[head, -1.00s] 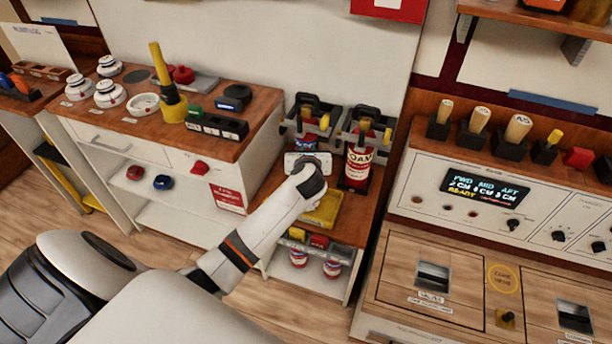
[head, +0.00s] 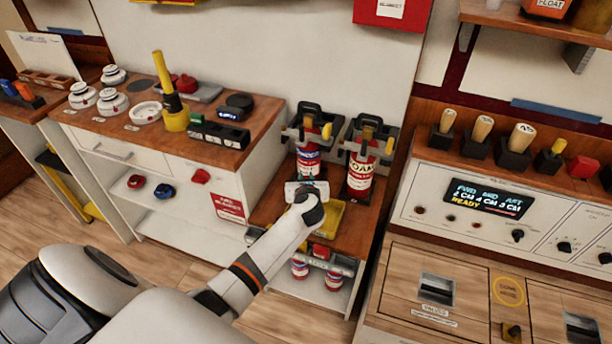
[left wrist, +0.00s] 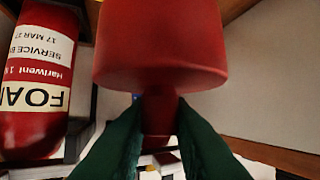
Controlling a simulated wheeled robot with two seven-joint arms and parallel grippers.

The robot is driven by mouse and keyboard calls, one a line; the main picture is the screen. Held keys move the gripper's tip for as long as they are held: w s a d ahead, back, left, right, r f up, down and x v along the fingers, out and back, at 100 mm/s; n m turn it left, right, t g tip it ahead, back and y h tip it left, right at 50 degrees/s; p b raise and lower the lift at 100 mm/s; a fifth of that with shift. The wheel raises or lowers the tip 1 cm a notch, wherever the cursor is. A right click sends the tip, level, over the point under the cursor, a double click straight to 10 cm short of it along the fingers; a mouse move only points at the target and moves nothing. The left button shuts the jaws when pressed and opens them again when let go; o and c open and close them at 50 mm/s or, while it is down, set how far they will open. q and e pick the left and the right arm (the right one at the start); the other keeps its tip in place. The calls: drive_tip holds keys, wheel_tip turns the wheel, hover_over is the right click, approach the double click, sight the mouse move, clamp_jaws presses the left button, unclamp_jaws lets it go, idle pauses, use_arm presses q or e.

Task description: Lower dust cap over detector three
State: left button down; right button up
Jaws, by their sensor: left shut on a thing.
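My left gripper (head: 308,190) is in front of the extinguisher stand in the head view. In the left wrist view its dark green fingers (left wrist: 160,112) are shut on the narrow stem of a wide red cap (left wrist: 160,45). The cap cannot be made out in the head view. White round detectors (head: 112,101) stand on the wooden-topped cabinet at the left, with another (head: 82,95) beside it and one (head: 114,75) behind. Their labels are too small to read, so I cannot tell which is three. My right gripper is not in view.
A foam extinguisher (head: 360,178) stands right of my gripper; it also shows in the left wrist view (left wrist: 38,85). A yellow upright tool (head: 168,90) and a black box (head: 220,132) stand on the cabinet. A control panel (head: 490,200) is at the right.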

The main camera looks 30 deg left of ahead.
use_arm(q)
drive_tip(key=shift+f+b, duration=1.3)
drive_tip(key=shift+f, duration=0.95)
drive_tip(key=shift+p, duration=0.35)
drive_tip(key=shift+p, duration=0.55)
drive_tip(key=shift+f+b, duration=0.95)
drive_tip(key=shift+f, duration=0.5)
drive_tip(key=c, duration=1.2)
unclamp_jaws()
drive_tip(key=shift+c, duration=0.2)
drive_tip(key=p+v, duration=0.2)
drive_tip(key=v, duration=1)
